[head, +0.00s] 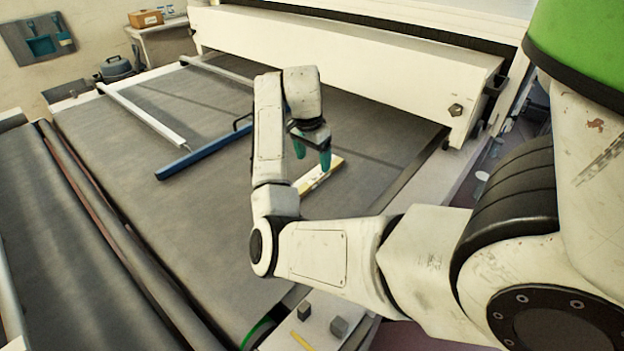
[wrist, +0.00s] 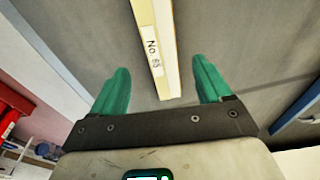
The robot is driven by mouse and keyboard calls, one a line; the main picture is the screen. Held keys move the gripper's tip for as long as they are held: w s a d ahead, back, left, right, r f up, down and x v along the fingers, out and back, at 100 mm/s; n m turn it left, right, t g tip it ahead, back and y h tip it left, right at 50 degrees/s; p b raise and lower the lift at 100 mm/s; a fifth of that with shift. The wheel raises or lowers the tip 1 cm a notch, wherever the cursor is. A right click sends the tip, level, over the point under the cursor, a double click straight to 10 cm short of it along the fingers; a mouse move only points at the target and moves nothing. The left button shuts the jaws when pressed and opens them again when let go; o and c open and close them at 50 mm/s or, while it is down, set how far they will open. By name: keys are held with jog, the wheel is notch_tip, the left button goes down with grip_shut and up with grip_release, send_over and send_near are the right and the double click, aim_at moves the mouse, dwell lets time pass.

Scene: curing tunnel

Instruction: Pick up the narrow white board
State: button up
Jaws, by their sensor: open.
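A narrow white board (head: 318,176) with yellowish edges lies on the grey belt (head: 215,225) below my gripper (head: 312,154), partly hidden behind my arm in the head view. In the wrist view the board (wrist: 153,20), marked "No. 65" or similar, runs from the top edge down between the two teal fingers of my gripper (wrist: 160,72). The fingers are open and empty, with a gap on both sides of the board. Its near end shows between the fingers. I cannot tell the height of the fingertips above it.
A blue bar (head: 205,151) with a dark handle lies on the belt left of my gripper. Long white strips (head: 140,115) lie farther left and back. A large white housing (head: 345,65) spans the belt behind. The front belt is clear.

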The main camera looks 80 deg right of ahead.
aim_at(315, 175)
jog(key=shift+s+d+f+p, duration=0.1)
jog(key=shift+d+f+p, duration=0.05)
jog(key=shift+f, duration=0.85)
jog(key=shift+w+d+f+p, duration=0.1)
jog(key=shift+d+f+p, duration=0.1)
jog(key=shift+f, duration=0.75)
jog(key=shift+s+d+f+p, duration=0.1)
jog(key=shift+f+p, duration=0.05)
jog(key=shift+f, duration=0.85)
jog(key=shift+c, duration=0.2)
jog(key=c, duration=1.2)
jog(key=shift+r, duration=0.1)
